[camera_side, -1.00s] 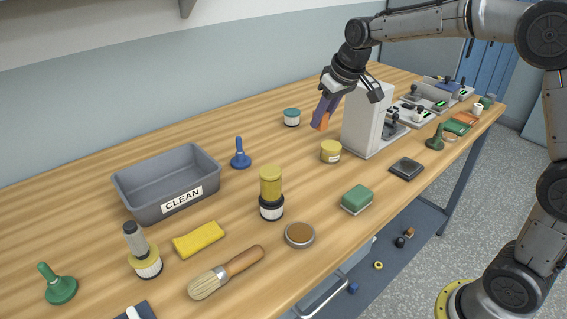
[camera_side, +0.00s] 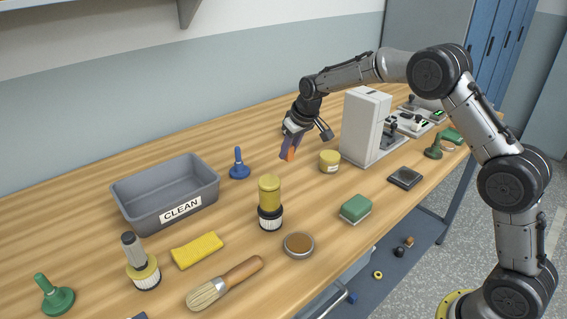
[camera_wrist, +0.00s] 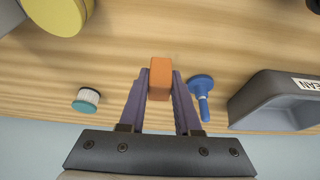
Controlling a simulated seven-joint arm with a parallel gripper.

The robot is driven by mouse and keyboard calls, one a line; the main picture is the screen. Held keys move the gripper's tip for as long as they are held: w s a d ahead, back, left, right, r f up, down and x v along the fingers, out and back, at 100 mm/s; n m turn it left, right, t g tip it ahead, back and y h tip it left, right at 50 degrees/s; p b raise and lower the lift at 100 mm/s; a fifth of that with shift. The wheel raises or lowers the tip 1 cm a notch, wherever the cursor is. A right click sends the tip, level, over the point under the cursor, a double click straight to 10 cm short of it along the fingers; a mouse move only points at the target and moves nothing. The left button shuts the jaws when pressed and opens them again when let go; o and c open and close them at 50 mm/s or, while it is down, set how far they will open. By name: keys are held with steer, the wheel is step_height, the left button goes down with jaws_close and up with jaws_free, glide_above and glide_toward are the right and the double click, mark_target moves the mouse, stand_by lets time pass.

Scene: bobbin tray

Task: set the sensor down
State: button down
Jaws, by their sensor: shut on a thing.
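My gripper (camera_side: 290,150) is shut on a small orange block (camera_side: 291,155), which looks like the sensor. It is held between two purple fingers, below my wrist and above the wooden bench. In the wrist view, the orange block (camera_wrist: 160,78) sits between the fingertips of my gripper (camera_wrist: 159,88), sticking out a little past them. Bench wood shows beyond it. In the side view the fingers hide part of the block, and its height above the bench is hard to judge.
A grey CLEAN bin (camera_side: 125,200) and a blue-handled tool (camera_side: 239,165) stand to the left. A yellow jar (camera_side: 330,162) and a white machine (camera_side: 362,125) stand to the right. A teal-lidded jar (camera_wrist: 86,100) is nearby. Bare bench lies between the blue tool and yellow jar.

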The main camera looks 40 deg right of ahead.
mark_target(284, 173)
steer(key=w+f, duration=0.2)
steer(key=shift+w+d+f, duration=0.1)
steer(key=shift+w+f, duration=0.05)
steer(key=shift+f, duration=0.15)
steer(key=shift+w+f, duration=0.15)
steer(key=shift+f, duration=1.5)
steer(key=shift+f, duration=0.2)
steer(key=c, duration=0.6)
jaws_free()
steer(key=shift+r, duration=0.1)
